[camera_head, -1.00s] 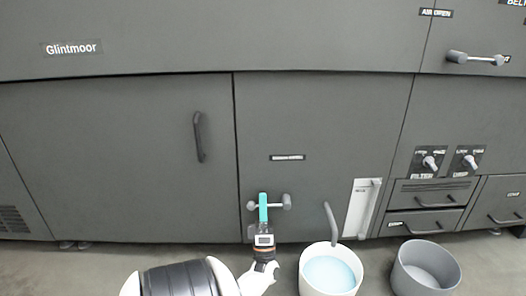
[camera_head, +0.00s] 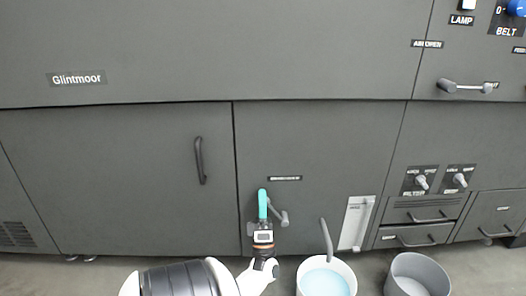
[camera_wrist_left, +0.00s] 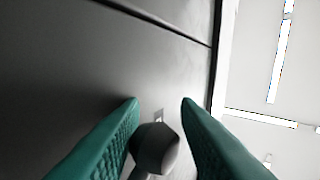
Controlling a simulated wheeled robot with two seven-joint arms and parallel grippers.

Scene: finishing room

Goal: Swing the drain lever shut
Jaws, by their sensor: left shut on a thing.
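The drain lever (camera_head: 276,208) is a thin grey bar on the dark cabinet front, with a grey pivot hub at its lower right. It slants up and left from the hub to its free end, which my left gripper (camera_head: 263,194) hides in the head view. My left gripper has teal fingers and is shut on the lever's free end. In the left wrist view, the lever's grey rounded knob (camera_wrist_left: 156,148) sits between the two fingers. My right gripper is out of view.
A white bucket (camera_head: 351,268) with pale blue liquid stands on the floor under a grey spout pipe (camera_head: 327,240). An empty grey bucket (camera_head: 418,264) stands to its right. A cabinet handle (camera_head: 200,160) projects at the upper left of the gripper.

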